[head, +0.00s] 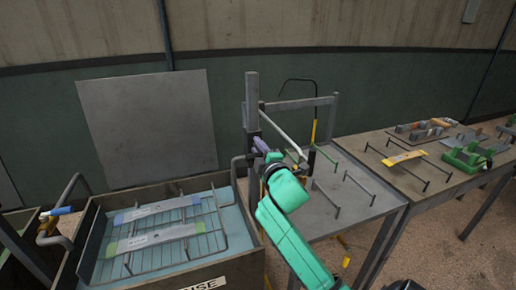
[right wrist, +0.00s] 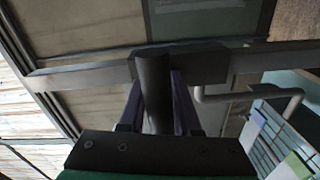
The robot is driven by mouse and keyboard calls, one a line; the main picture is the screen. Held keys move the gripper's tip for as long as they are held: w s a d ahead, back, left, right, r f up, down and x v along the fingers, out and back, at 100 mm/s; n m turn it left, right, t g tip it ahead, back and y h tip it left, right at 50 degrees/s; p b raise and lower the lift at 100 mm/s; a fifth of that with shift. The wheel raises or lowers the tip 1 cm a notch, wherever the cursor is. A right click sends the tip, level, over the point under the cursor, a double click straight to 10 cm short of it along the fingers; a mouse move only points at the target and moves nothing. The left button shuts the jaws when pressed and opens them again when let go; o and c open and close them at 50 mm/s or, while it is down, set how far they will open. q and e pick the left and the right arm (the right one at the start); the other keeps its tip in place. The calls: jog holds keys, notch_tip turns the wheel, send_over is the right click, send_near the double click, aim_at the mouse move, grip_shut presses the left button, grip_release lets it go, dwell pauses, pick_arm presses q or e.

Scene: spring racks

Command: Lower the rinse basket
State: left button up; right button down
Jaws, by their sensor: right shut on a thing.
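The rinse basket (head: 222,232) is a wire rack over the pale blue water of a grey-brown tank (head: 232,272), left of centre in the head view. Two grey flat bars with green and blue ends lie on it. I cannot tell how deep it sits. My right gripper (head: 261,146) is at the upright post right of the tank. In the right wrist view its purple fingers (right wrist: 155,92) are shut around a dark round handle (right wrist: 153,75) in front of a grey crossbar. The basket's edge (right wrist: 268,150) shows at the lower right there. My left gripper is not in view.
A grey post (head: 252,92) with a crossbar stands between the tank and a metal table (head: 352,215) with thin rods. A further table (head: 385,172) at right holds a yellow piece and green fixtures. A bent pipe (head: 72,190) rises at the tank's left.

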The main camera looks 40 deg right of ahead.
aim_at(254, 183)
jog(key=shift+f, duration=0.1)
dwell(0.5)
notch_tip(254, 183, down, 15)
jog(key=b, duration=1)
jog(key=shift+b, duration=0.35)
jog(key=shift+f, duration=0.55)
jog(key=shift+a+f, duration=0.1)
jog(key=c, duration=0.7)
grip_release()
jog(key=shift+o, duration=0.2)
